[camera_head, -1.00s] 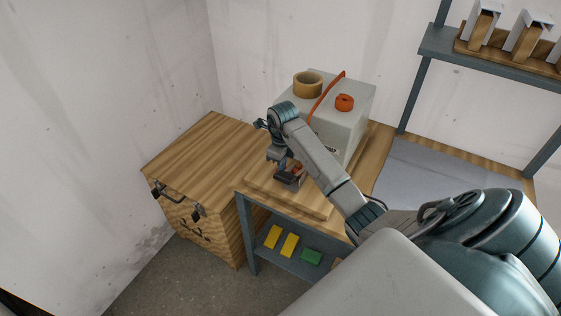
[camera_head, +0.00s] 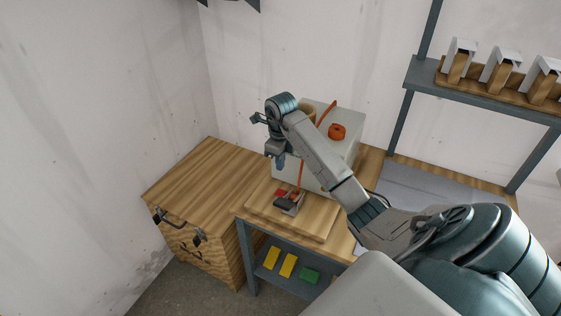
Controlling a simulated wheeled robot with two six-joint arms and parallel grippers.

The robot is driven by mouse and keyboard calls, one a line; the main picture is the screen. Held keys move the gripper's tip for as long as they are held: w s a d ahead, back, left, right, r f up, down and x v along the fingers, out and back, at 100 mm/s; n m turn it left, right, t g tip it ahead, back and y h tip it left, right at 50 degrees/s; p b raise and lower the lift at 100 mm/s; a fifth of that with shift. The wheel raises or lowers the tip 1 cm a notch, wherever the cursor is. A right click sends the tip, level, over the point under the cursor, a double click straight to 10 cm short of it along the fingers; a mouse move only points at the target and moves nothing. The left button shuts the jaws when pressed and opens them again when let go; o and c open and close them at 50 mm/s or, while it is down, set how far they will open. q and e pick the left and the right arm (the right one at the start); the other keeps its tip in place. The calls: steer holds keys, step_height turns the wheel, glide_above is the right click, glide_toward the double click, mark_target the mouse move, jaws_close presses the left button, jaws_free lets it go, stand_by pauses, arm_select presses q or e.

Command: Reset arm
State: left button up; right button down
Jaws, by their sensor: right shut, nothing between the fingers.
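My right arm comes in from the lower right and reaches over the workbench. My right gripper (camera_head: 279,163) points down, shut and empty, in front of the grey box machine. It hangs above a small red and grey device (camera_head: 288,201) on the wooden board (camera_head: 325,220), with a gap between them. My left gripper is out of view.
A wooden chest (camera_head: 200,185) is at left. A shelf (camera_head: 480,98) is at right. Yellow and green blocks (camera_head: 288,265) lie below the bench.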

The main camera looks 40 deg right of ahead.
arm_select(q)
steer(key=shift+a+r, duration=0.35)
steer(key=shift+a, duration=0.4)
arm_select(e)
steer(key=shift+w+r, duration=0.1)
steer(key=shift+r, duration=0.05)
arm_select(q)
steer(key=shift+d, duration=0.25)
